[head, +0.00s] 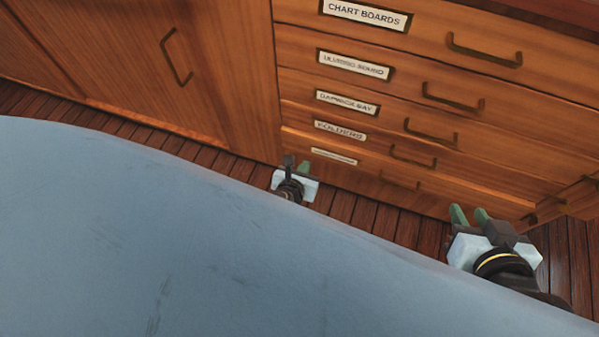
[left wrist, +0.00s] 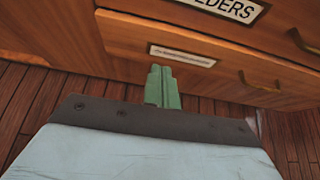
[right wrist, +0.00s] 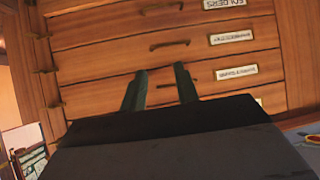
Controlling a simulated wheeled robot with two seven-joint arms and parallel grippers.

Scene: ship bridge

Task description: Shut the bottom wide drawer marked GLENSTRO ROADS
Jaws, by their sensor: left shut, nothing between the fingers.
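The bottom wide drawer (head: 360,172) is the lowest in the wooden chest, with a pale label and a dark handle; its label (left wrist: 182,55) is too small to read. In the left wrist view its front seems to stand slightly proud of the FOLDERS drawer above. My left gripper (head: 303,168) is low before the drawer's left end, shut and empty; its green fingers (left wrist: 161,85) point at the front just below the label. I cannot tell if they touch. My right gripper (head: 469,214) is open and empty, to the right, before the chest; its fingers are parted (right wrist: 160,88).
Above are several labelled drawers, including CHART BOARDS (head: 440,35), which look closed. A cabinet door (head: 130,60) with a handle is at left. A large blue-grey surface (head: 180,240) fills the foreground. A strip of plank floor (head: 375,215) shows below the chest.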

